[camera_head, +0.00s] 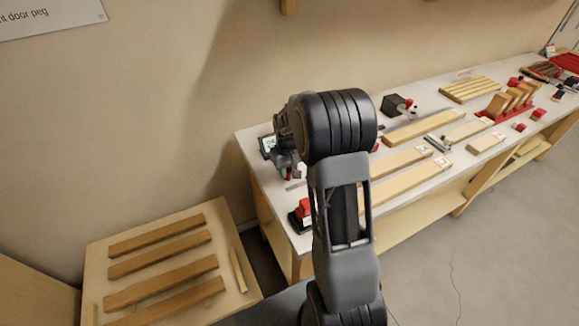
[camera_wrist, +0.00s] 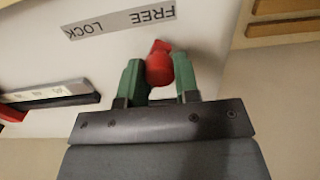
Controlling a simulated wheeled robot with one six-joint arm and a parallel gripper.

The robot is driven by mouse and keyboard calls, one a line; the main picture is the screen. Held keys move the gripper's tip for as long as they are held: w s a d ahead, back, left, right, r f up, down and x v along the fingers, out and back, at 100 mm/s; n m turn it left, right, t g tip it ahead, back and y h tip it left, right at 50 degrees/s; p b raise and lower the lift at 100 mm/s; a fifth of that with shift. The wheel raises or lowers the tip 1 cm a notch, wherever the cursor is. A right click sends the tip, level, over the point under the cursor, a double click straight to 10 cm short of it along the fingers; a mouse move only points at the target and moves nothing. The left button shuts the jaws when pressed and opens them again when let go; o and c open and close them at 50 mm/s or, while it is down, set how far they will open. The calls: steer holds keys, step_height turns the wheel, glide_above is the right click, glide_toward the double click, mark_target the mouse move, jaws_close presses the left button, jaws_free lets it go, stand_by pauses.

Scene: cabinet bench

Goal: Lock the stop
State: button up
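The stop's red knob (camera_wrist: 158,70) shows in the wrist view, with a small red tip above it. A label strip (camera_wrist: 120,20) reading FREE and LOCK, upside down here, lies beyond it. The knob is on the FREE side of the strip. My gripper (camera_wrist: 160,82) has green fingers, one on each side of the knob, and the knob fills the gap between them. It looks shut on the knob. In the head view my gripper (camera_head: 288,168) is over the bench's left end, partly hidden by my arm. The knob cannot be made out there.
A low board (camera_head: 225,212) with wooden bars stands at left. The floor at right is clear.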

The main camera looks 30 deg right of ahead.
steer(key=shift+d, duration=0.1)
steer(key=shift+c, duration=0.2)
steer(key=shift+s+d, duration=0.45)
steer(key=shift+d, duration=0.55)
steer(key=shift+s+d, duration=0.2)
steer(key=shift+d, duration=0.65)
